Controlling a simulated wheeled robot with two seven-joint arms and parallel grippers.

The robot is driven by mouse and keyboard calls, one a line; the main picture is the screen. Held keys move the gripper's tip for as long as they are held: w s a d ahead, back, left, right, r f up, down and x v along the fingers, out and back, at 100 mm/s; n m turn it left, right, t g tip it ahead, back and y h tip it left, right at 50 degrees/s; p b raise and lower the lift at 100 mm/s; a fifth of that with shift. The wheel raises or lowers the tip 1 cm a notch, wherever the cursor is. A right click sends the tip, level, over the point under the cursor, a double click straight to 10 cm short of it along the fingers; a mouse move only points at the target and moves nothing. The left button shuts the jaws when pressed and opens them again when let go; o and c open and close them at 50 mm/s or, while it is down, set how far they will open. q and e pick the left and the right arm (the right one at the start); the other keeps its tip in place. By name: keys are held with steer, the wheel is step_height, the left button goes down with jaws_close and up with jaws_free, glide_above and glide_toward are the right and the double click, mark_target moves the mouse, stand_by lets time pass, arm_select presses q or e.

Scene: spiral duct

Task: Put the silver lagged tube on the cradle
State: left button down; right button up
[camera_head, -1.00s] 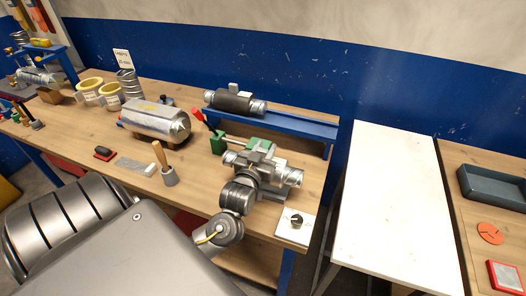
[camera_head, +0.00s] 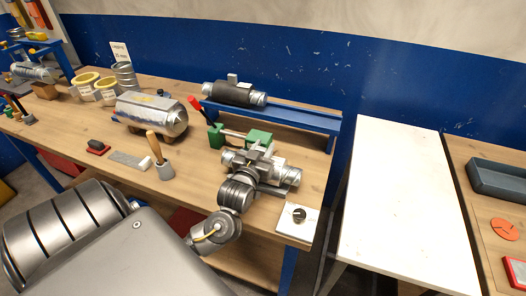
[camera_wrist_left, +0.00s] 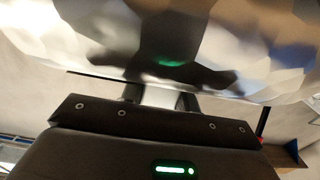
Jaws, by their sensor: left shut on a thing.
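A silver tube with ribbed metal ends (camera_head: 289,176) is in my left gripper (camera_head: 257,164), near the front right of the wooden bench. The gripper is shut on it from above and hides its middle. In the left wrist view, the silver lagged tube's crumpled foil (camera_wrist_left: 215,45) fills the upper part, in front of the left gripper (camera_wrist_left: 160,85). A grey support shows partly under the tube; I cannot tell whether it is the cradle or whether the tube touches it. My right gripper is not in view.
A large foil-wrapped cylinder (camera_head: 150,113) lies to the left. A black-wrapped tube (camera_head: 233,93) rests on a blue rail (camera_head: 290,119) behind. A green clamp (camera_head: 258,137) and a wooden-handled tool (camera_head: 163,168) stand close by. A white table (camera_head: 395,200) to the right is clear.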

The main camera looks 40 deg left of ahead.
arm_select(q)
steer(key=shift+f, duration=0.15)
steer(key=c, duration=1.1)
jaws_free()
steer(key=shift+o, duration=0.2)
steer(key=shift+r, duration=0.2)
steer(key=shift+s+d+f, duration=0.15)
steer(key=shift+s, duration=0.2)
steer(key=b+v, duration=0.1)
steer(key=v, duration=1)
steer(key=shift+b, duration=0.4)
